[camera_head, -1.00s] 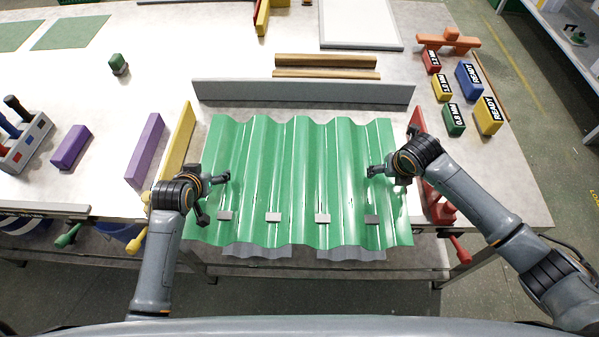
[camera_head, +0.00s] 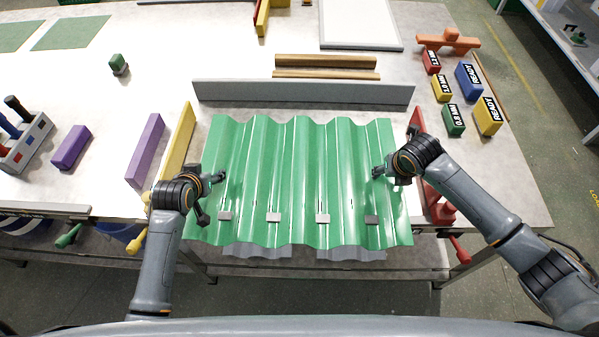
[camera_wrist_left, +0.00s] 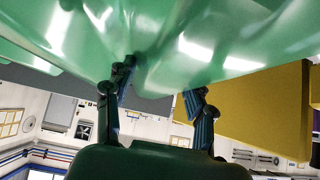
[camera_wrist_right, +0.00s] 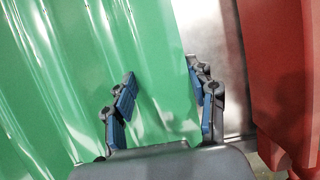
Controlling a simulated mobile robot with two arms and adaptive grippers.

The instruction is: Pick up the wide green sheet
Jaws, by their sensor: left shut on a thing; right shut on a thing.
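The wide green corrugated sheet (camera_head: 300,170) lies at the front of the table, its ridges running front to back. Its front edge overhangs the table edge. My left gripper (camera_head: 219,178) is shut on it near its left side. In the left wrist view the sheet (camera_wrist_left: 235,35) fills the top, above the fingers (camera_wrist_left: 160,92). My right gripper (camera_head: 377,172) is shut on it near its right side. In the right wrist view the fingers (camera_wrist_right: 163,98) are at the sheet's (camera_wrist_right: 75,70) right edge. The exact finger contact is hard to see in both wrist views.
A grey bar (camera_head: 300,92) stands behind the sheet. A yellow bar (camera_head: 176,140) is at its left, a red stop (camera_head: 417,122) at its right. Small grey pads (camera_head: 273,217) sit along its front. Grey corrugated pieces (camera_head: 257,251) show below the front edge.

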